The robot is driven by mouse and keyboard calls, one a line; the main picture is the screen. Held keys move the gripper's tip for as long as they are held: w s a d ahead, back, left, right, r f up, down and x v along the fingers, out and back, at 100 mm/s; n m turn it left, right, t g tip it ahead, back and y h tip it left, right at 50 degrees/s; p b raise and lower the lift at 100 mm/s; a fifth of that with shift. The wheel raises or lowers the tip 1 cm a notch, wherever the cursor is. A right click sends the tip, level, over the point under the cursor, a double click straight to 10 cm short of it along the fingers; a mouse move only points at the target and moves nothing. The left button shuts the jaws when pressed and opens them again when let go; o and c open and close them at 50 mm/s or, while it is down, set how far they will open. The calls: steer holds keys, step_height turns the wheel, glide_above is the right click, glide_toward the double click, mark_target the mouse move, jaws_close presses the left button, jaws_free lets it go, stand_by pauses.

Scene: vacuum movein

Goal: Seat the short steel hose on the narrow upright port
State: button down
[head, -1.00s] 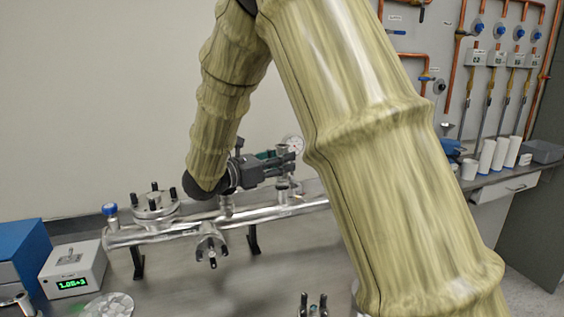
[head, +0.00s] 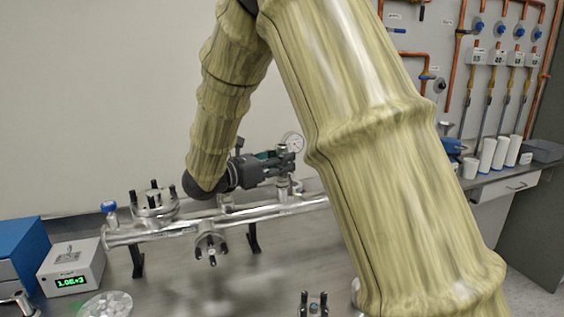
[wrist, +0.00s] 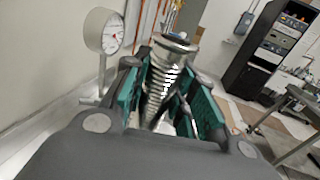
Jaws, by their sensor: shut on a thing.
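My gripper (head: 286,162) is over the right part of the steel manifold (head: 165,230) in the head view. In the wrist view its green-padded fingers (wrist: 162,98) are shut on the short steel hose (wrist: 160,82), a ribbed bellows with a flanged upper end (wrist: 175,41). The hose stands slightly tilted between the pads. Its lower end is hidden by the gripper. In the head view, steel parts (head: 283,187) show just below the fingers; I cannot tell whether the hose touches the narrow upright port there.
A round dial gauge (head: 293,142) stands close behind the fingers, also at left in the wrist view (wrist: 105,31). A wide flange with black knobs (head: 153,198) and a blue-topped valve (head: 109,208) stand further left. A display box (head: 72,270) sits front left.

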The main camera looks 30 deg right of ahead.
stand_by(0.4)
steer(key=c, duration=1.1)
jaws_free()
step_height(320, 180, up, 10)
